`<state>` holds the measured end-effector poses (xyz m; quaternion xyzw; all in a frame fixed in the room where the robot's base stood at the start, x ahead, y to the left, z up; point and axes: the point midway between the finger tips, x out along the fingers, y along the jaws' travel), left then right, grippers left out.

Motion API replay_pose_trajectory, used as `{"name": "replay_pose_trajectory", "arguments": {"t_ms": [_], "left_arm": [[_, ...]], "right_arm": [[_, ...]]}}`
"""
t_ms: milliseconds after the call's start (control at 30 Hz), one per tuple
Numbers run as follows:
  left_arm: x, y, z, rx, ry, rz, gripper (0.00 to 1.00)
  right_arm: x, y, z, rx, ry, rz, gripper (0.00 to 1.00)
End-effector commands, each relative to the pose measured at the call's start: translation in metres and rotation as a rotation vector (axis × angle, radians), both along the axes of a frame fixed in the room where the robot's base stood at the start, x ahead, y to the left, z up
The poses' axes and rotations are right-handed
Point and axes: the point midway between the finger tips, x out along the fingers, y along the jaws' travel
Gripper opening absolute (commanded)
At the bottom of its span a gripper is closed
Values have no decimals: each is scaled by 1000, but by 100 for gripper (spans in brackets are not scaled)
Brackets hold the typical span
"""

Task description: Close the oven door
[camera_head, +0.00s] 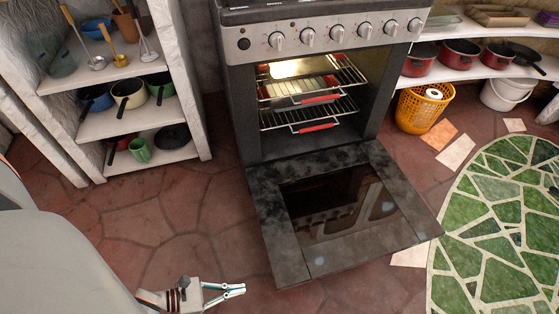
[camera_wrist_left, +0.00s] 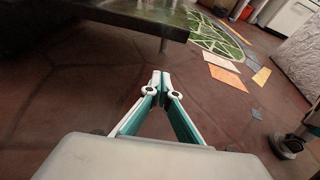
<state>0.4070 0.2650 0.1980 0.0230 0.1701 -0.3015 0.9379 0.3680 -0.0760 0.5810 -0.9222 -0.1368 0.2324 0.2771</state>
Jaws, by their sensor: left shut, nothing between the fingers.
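The oven (camera_head: 315,90) stands at the back centre in the head view, lit inside, with racks that have red grips. Its dark glass door (camera_head: 340,205) hangs fully open, lying about level above the floor. My left gripper (camera_head: 241,289) is shut and empty, low over the floor, left of the door's front left corner and apart from it. In the left wrist view, my left gripper (camera_wrist_left: 161,76) points forward with its fingertips together. The door's edge (camera_wrist_left: 130,22) shows above it at the upper left. My right gripper is not in view.
White shelves (camera_head: 190,85) with pots and utensils stand left of the oven. To the right are an orange basket (camera_head: 420,108), a white bucket (camera_head: 507,93) and a green mosaic (camera_head: 500,220) on the floor. The red stone floor (camera_head: 170,225) left of the door is clear.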

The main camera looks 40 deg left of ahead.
Motion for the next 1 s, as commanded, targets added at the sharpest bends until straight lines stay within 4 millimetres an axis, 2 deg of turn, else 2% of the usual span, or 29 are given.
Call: {"name": "replay_pose_trajectory", "arguments": {"t_ms": [67,167,733,1000], "left_arm": [[-2,-1,-6,14,-8,-14,0],[6,-5,-7,20,-19,-18,0],[76,-58,-38,18,-14,-17,0],[74,-56,-16,19,-17,-17,0]], "right_arm": [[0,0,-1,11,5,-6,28],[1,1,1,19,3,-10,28],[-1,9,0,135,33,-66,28],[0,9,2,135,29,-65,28]]}}
